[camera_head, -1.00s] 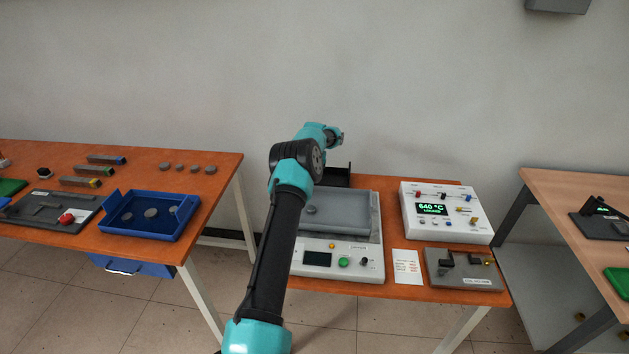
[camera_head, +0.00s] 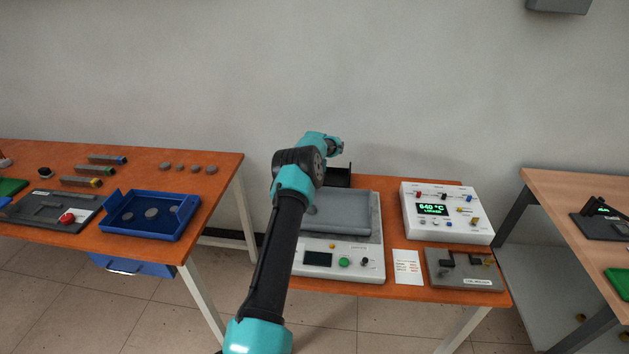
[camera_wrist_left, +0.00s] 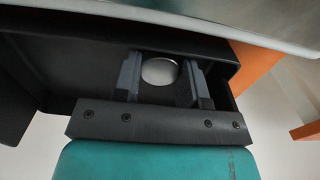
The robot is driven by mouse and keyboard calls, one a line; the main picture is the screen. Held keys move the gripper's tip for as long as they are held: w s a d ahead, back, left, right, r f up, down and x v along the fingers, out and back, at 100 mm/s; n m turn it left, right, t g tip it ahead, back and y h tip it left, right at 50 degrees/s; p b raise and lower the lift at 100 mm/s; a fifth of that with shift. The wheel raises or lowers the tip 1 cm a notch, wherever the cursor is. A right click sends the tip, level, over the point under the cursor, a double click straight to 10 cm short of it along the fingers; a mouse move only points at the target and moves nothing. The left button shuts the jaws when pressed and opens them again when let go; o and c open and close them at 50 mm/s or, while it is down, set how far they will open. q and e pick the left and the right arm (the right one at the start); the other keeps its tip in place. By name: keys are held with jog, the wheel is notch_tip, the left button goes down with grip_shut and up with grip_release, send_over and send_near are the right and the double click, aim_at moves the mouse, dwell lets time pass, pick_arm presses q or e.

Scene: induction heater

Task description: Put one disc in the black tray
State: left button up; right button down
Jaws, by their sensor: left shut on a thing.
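My left gripper (camera_wrist_left: 162,66) is shut on a grey round disc (camera_wrist_left: 160,71), held between its two dark fingers in the left wrist view. The black tray (camera_wrist_left: 60,60) lies around and below the fingers in that view. I cannot tell whether the disc touches its floor. In the head view the black tray (camera_head: 339,178) stands at the back of the middle table, partly hidden by my arm. My left gripper's fingers are not visible there. My right gripper is not in view.
The grey heater unit (camera_head: 355,225) stands in front of the tray. A white control box (camera_head: 446,210) reads 640 °C on its right. A blue tray (camera_head: 152,215) with several discs and a row of loose discs (camera_head: 180,168) are on the left table.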

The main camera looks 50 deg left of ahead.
pick_arm(q)
jog(key=o, duration=1)
notch_tip(320, 180, up, 12)
jog(key=shift+r, duration=0.1)
dwell(0.5)
